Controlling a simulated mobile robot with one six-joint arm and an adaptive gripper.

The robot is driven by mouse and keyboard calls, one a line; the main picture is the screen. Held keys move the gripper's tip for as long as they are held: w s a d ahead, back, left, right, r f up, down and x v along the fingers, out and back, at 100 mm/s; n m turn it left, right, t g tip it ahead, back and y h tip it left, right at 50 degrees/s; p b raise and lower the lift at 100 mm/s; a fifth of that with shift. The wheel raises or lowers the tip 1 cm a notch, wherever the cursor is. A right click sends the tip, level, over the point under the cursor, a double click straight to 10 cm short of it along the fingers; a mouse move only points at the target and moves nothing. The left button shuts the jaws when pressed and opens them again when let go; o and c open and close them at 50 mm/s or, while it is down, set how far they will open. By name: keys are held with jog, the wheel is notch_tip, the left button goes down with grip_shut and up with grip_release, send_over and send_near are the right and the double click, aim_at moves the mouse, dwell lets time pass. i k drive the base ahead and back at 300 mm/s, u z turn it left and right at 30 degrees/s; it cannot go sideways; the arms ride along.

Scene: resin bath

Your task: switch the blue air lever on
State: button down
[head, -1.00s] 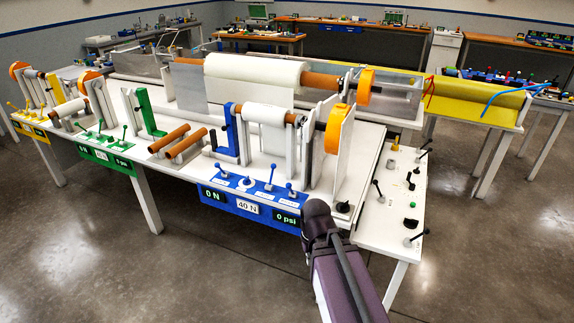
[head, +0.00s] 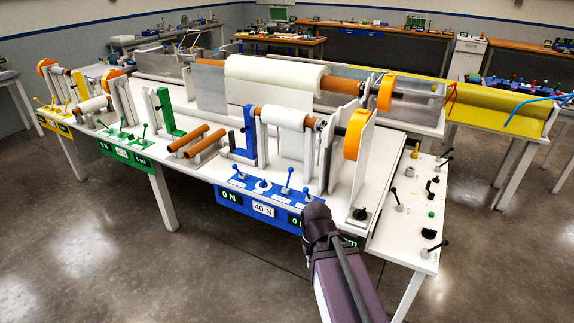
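The blue control panel (head: 228,196) is on the front edge of the white machine table. Its blue levers stand upright or slightly tilted: one at the left (head: 237,168), a taller one (head: 287,178) and a short one (head: 305,194) at the right. A round knob (head: 263,184) sits between the left and taller levers. Their labels are too small to read, so I cannot tell which is the air lever. The panel's displays read 0 N and 40 N. My gripper is not visible.
A green panel (head: 128,157) and a yellow panel (head: 55,127) are farther left on the table. An orange wheel (head: 355,134) and white roll (head: 284,118) stand behind the blue panel. A white side table (head: 408,232) with black levers is right of my arm. Front floor is open.

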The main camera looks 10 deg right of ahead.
aim_at(291, 170)
jog(key=i, duration=0.85)
jog(key=z, duration=0.05)
